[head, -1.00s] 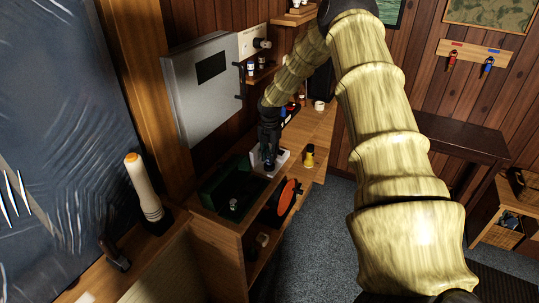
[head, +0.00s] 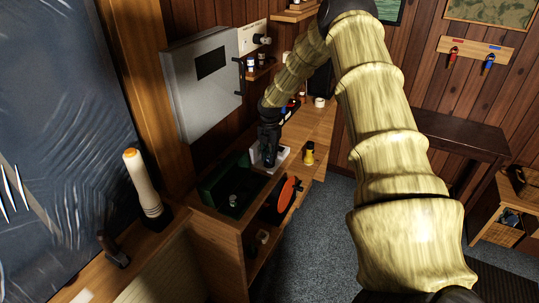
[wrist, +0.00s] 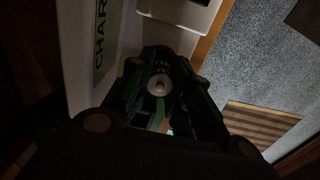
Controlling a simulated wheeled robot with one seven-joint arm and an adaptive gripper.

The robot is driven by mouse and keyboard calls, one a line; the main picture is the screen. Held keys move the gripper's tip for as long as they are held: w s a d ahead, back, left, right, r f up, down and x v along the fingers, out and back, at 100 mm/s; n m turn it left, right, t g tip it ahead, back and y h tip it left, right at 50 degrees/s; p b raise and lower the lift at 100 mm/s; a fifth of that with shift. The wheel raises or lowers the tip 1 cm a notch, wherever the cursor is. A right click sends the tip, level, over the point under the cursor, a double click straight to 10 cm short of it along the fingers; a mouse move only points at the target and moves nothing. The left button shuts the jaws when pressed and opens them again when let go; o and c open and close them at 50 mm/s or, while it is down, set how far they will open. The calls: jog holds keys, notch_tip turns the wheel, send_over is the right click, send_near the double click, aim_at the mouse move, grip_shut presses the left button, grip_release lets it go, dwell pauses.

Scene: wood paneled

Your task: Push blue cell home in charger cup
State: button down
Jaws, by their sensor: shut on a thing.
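The white charger (head: 284,154) stands on the wooden bench, just beyond the dark green box. In the wrist view the charger (wrist: 78,75) shows a green label with the letters CHAR. My gripper (head: 269,163) points down at the charger and hides part of it. In the wrist view my gripper (wrist: 158,100) is shut around the cell (wrist: 160,84), of which a pale round end with a small nub shows. The cell's blue side is too dark to make out. The cup and how deep the cell sits in it are hidden.
A dark green open box (head: 212,190) is close in front of the charger. A yellow bottle (head: 309,153) stands to its right, and an orange disc (head: 289,194) is at the bench's side. A grey wall cabinet (head: 205,82) hangs behind. Grey floor lies right of the bench.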

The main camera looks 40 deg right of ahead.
jog(key=shift+f, duration=0.3)
jog(key=c, duration=1.2)
grip_release()
jog(key=shift+c, duration=0.2)
notch_tip(320, 180, up, 12)
